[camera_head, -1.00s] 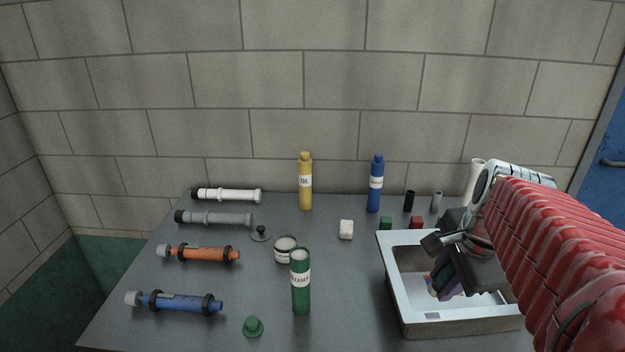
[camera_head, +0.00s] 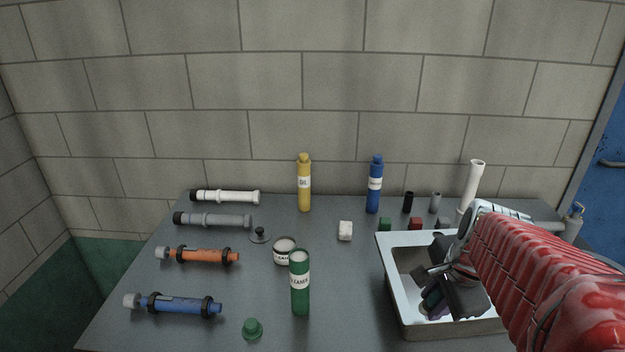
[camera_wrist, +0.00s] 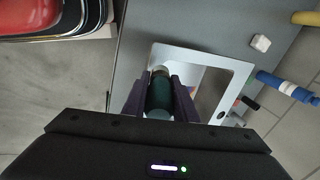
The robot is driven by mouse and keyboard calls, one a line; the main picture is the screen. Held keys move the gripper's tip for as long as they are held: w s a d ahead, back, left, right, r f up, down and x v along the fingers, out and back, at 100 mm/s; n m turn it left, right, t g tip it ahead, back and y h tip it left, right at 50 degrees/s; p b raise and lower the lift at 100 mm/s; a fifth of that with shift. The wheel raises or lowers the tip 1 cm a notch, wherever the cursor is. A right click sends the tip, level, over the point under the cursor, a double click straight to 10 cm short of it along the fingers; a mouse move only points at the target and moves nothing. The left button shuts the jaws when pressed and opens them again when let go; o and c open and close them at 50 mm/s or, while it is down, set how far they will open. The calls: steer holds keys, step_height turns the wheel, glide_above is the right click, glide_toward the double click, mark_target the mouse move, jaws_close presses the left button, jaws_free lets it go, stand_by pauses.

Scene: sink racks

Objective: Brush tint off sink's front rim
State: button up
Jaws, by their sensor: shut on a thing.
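The sink (camera_head: 405,328) is a white basin with a flat rim at the right of the table in the head view. My gripper (camera_head: 436,302) is low over it, near the front side. In the wrist view my gripper (camera_wrist: 160,82) is shut on a dark green cylindrical thing with a pale tip (camera_wrist: 160,73), which looks like the brush. Its tip appears beside the sink's front rim (camera_wrist: 147,62); whether they touch I cannot tell. A small coloured patch shows in the basin beside my fingers. No tint is clear on the visible rim; my arm hides the right part.
A green cleaner bottle (camera_head: 300,285) and a white can (camera_head: 284,252) stand left of the sink. A white block (camera_head: 345,231), blue bottle (camera_head: 375,185) and white tube (camera_head: 473,185) lie or stand farther back. Several pipes line the table's left side.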

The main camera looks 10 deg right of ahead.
step_height(320, 180, down, 2)
steer(key=shift+d+f, duration=0.1)
steer(key=shift+d, duration=0.15)
steer(key=shift+s+d, duration=0.2)
steer(key=shift+d, duration=0.7)
steer(key=shift+s+d, duration=0.2)
steer(key=shift+d, duration=0.7)
steer(key=shift+s+d, duration=0.1)
steer(key=shift+d, duration=0.1)
steer(key=shift+a, duration=0.4)
steer(key=shift+w+a, duration=0.3)
steer(key=shift+a, duration=0.65)
steer(key=shift+w+a, duration=0.25)
steer(key=shift+a, duration=0.7)
steer(key=shift+r, duration=3.95)
